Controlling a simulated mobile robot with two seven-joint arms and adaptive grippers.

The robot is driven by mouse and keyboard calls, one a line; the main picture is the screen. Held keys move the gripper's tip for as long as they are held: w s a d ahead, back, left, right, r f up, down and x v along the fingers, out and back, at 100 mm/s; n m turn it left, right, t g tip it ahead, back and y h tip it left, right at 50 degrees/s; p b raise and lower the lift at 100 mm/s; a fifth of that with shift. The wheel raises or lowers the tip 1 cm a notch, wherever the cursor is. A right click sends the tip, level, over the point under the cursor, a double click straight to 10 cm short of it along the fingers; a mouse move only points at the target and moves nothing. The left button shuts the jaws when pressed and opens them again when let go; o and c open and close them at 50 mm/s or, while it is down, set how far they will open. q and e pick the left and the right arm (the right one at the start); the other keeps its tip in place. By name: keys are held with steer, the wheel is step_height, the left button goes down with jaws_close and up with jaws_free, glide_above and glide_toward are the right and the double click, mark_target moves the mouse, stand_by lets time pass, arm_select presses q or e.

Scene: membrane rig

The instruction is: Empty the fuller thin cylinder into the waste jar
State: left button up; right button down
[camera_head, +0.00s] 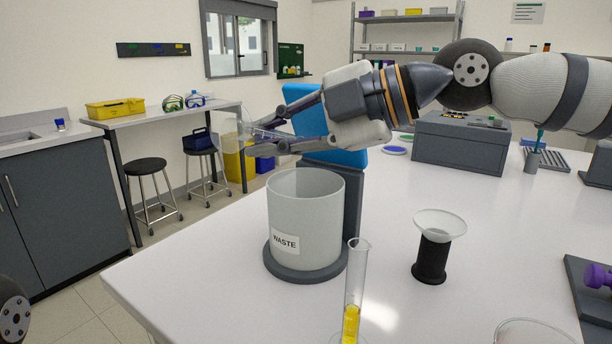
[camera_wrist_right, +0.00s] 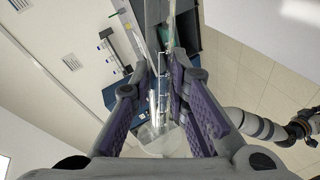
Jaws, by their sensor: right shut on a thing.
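My right gripper (camera_head: 281,134) is shut on a clear thin cylinder (camera_head: 262,132), above and a little behind the waste jar. The held cylinder lies tipped over, close to level; I cannot make out liquid in it. In the right wrist view the cylinder (camera_wrist_right: 162,95) shows between the purple finger pads of the gripper (camera_wrist_right: 163,90). The waste jar (camera_head: 305,215), pale and labelled WASTE, stands upright on a dark round base; its inside bottom is hidden. A second thin cylinder (camera_head: 356,280) stands upright in front of it, with yellow liquid low inside.
A black stand with a white funnel-like top (camera_head: 434,245) is right of the jar. A round glass rim (camera_head: 530,331) shows at the bottom edge. A grey box (camera_head: 460,145) and a rack (camera_head: 547,160) stand farther back. The white bench (camera_head: 220,285) is clear at front left.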

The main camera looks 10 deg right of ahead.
step_height(320, 180, down, 7)
steer(key=n+t+h, duration=0.4)
steer(key=n+t, duration=0.1)
steer(key=n, duration=0.3)
steer(key=shift+a+r+n+t, duration=0.1)
steer(key=shift+r+n+t, duration=0.55)
steer(key=shift+r+n, duration=0.5)
steer(key=shift+a+r+n+t, duration=0.15)
steer(key=shift+r+n+t, duration=0.5)
steer(key=shift+n, duration=0.8)
steer(key=shift+a+r+n+t, duration=0.1)
steer(key=shift+r+n+t, duration=0.5)
steer(key=shift+r+n, duration=0.55)
